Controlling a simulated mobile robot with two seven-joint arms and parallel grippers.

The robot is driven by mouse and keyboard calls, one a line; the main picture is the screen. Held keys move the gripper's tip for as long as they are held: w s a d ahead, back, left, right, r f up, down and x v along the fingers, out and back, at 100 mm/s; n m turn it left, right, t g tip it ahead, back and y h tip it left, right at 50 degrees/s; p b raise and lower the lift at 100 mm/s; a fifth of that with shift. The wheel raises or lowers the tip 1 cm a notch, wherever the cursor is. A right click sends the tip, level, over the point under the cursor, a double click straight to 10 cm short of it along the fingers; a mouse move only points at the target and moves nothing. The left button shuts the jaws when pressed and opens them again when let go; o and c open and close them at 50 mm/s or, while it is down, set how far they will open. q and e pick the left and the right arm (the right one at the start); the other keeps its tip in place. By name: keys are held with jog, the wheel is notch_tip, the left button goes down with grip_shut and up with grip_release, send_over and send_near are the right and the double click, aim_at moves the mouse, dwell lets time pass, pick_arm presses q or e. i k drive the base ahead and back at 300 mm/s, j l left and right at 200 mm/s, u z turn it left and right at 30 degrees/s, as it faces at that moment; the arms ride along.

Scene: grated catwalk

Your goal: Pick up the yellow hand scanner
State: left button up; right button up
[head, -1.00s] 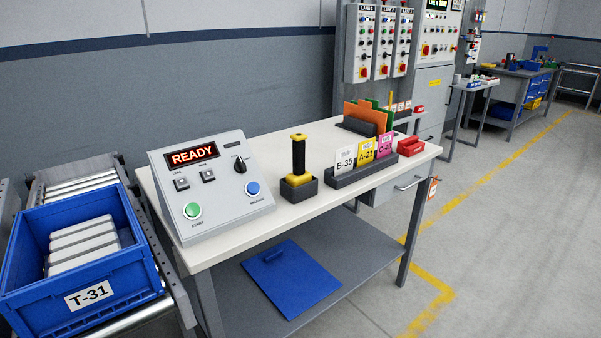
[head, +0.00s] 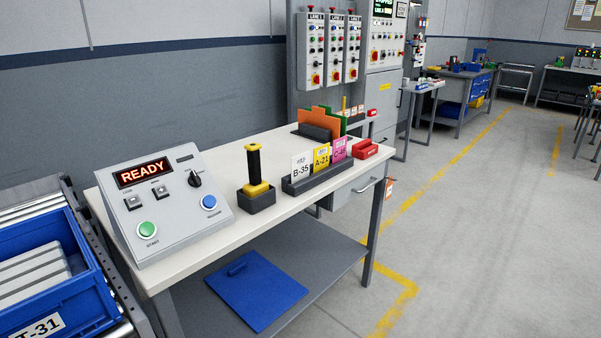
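The yellow hand scanner (head: 257,187) stands upright in a dark holder (head: 258,203) on the white tabletop (head: 225,224). Its grip is black and its lower part yellow. The holder sits between a grey control box (head: 163,203) on its left and a dark card rack (head: 318,178) on its right. Neither of my grippers shows in the head view.
The control box reads READY. The rack holds several tagged cards; a red bin (head: 372,150) stands at the table's far right. A blue crate (head: 52,297) sits on rollers at left. A blue clipboard (head: 256,290) lies on the lower shelf. Floor at right is clear.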

aim_at(257, 186)
jog(key=i+l+u, duration=0.1)
jog(key=u, duration=0.4)
jog(key=l+u, duration=0.15)
jog(key=u, duration=0.3)
jog(key=i+l+u, duration=0.15)
jog(key=l+u, duration=0.15)
jog(key=i+l+u, duration=0.1)
jog(key=l+u, duration=0.2)
jog(key=l, duration=0.25)
jog(key=i+l+u, duration=0.1)
jog(key=l+u, duration=0.15)
jog(key=l, duration=1.65)
